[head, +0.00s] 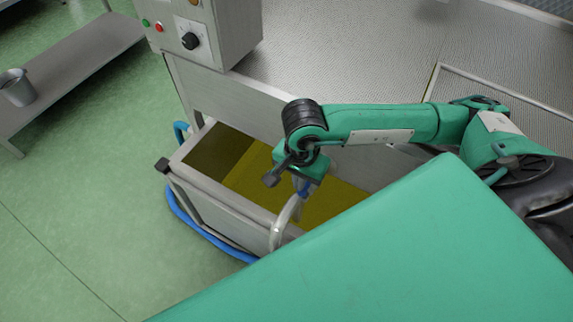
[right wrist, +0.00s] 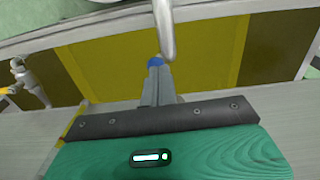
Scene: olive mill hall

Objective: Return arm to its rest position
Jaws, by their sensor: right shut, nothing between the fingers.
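My right arm reaches in from the right in the head view, green with black joints. Its gripper (head: 304,188) hangs over a metal trough and points downward. In the right wrist view the gripper (right wrist: 156,66) shows two grey fingers with blue tips held together, with nothing between them. A pale curved pipe (head: 285,220) is close by the fingers in the head view. The pipe's end (right wrist: 166,32) shows just beyond the fingertips in the right wrist view; I cannot tell whether they touch. My left gripper is not in view.
The metal trough (head: 196,180) holds yellow-green liquid (head: 252,172). A control cabinet (head: 222,30) with a black knob stands behind it. A blue hose (head: 196,226) runs along the floor. A bench (head: 88,52) with a metal bucket (head: 16,88) is at left. Green floor at left is clear.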

